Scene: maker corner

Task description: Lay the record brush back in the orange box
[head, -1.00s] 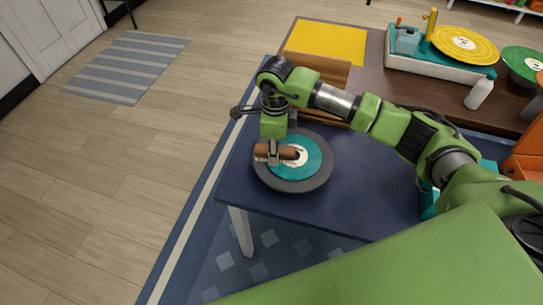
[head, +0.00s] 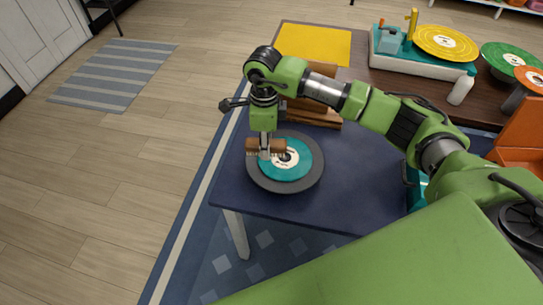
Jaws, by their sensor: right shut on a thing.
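The record brush (head: 280,146) is brown with pale bristles below. My right gripper (head: 265,153) is shut on it and holds it over the left part of a black record with a teal label (head: 286,174). I cannot tell whether the bristles touch the record. An orange box (head: 520,135) is at the right edge, partly hidden by my right arm and cut off by the frame. My left gripper is not in view.
The record lies on a dark blue table (head: 350,195). A wooden stand (head: 322,112) is behind it. A brown table carries a yellow sheet (head: 313,43), a teal record player (head: 420,55), a white bottle (head: 460,90) and a green record (head: 508,60).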

